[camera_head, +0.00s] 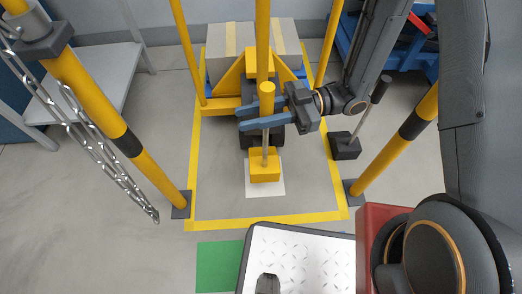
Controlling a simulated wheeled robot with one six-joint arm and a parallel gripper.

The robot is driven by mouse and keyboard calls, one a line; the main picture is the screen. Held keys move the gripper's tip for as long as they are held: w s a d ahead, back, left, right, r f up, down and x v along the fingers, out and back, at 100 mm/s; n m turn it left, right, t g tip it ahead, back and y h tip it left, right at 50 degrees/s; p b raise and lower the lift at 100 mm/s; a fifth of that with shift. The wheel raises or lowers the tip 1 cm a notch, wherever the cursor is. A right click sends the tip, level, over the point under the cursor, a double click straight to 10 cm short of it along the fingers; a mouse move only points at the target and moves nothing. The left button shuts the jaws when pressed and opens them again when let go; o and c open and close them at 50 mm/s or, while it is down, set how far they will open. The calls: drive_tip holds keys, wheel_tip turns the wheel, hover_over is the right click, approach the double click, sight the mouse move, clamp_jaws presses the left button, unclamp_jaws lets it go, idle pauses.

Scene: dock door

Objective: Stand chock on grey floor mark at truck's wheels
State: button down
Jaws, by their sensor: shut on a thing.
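My gripper (246,119) has blue fingers and is shut on the upright handle of a yellow chock (265,167). The handle has a thick yellow grip at its top, above the fingers. The chock is upright over a pale grey floor mark (266,190), which shows around its sides and front. I cannot tell whether the chock touches the floor. The truck's dark wheels (246,139) are just behind the chock, partly hidden by my gripper and the handle. The yellow truck body (222,106) is above them.
A dark chock (344,149) with its own handle stands to the right. Yellow posts (109,134) flank the bay, with a chain (90,131) at the left. Yellow lines (268,219) frame the bay. A green floor patch (216,266) is in front; bare floor lies left.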

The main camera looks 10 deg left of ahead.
wheel_tip(320, 180, down, 10)
drive_tip(key=b, duration=0.4)
drive_tip(key=shift+r+b, duration=0.25)
drive_tip(key=shift+b, duration=0.1)
drive_tip(key=shift+f, duration=0.15)
drive_tip(key=c, duration=1.5)
unclamp_jaws()
drive_tip(key=shift+o, duration=0.2)
drive_tip(key=p+v, duration=0.2)
drive_tip(key=v, duration=0.5)
drive_tip(key=shift+d+p, duration=0.2)
drive_tip(key=shift+p, duration=0.2)
drive_tip(key=shift+w, duration=0.15)
